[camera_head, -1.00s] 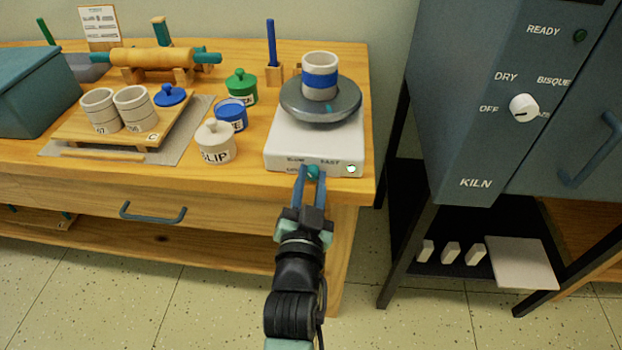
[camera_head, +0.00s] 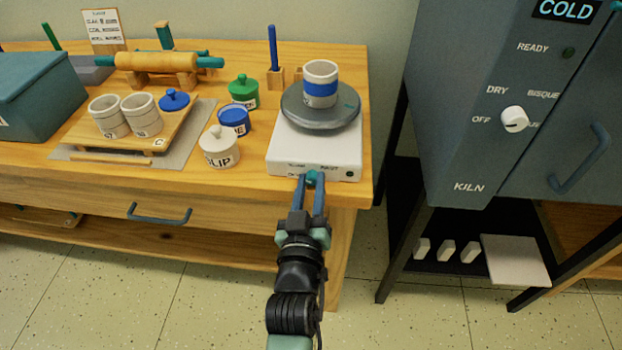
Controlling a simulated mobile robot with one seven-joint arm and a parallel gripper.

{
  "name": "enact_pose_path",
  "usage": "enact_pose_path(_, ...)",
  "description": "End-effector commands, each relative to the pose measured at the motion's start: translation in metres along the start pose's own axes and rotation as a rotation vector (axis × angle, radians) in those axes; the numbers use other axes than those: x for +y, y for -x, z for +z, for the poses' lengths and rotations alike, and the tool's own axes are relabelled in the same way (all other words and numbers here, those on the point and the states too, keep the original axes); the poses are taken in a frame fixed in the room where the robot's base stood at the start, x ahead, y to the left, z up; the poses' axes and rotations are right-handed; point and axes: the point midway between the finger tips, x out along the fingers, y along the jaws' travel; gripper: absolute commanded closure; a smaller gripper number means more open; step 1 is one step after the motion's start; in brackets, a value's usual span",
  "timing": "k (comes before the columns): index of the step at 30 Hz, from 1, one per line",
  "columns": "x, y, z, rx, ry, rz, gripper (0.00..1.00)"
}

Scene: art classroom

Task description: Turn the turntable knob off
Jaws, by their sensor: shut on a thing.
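The turntable (camera_head: 283,152) is a white box with a grey disc (camera_head: 325,122) on top, at the right end of the wooden table. A white cup with a blue band (camera_head: 320,88) stands upright on the disc. The teal knob (camera_head: 312,178) is on the front face of the box. My gripper (camera_head: 311,185) is shut on the knob, its two blue fingers on either side and partly hiding it and the lettering. The small indicator (camera_head: 350,173) to the right of the knob is dark green and unlit.
Left of the turntable stand a SLIP jar (camera_head: 219,147), a blue jar (camera_head: 235,121) and a green-lidded jar (camera_head: 243,91). The blue-grey kiln (camera_head: 455,150) stands to the right, past a gap. A drawer handle (camera_head: 160,215) sticks out below the tabletop.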

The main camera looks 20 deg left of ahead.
Motion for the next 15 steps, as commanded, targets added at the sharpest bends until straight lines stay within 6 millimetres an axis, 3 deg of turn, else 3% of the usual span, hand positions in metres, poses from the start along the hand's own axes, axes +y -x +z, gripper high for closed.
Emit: enact_pose_path(15,-0.0006,0.0003,0.001,-0.003,0.242,-0.001,1.0)
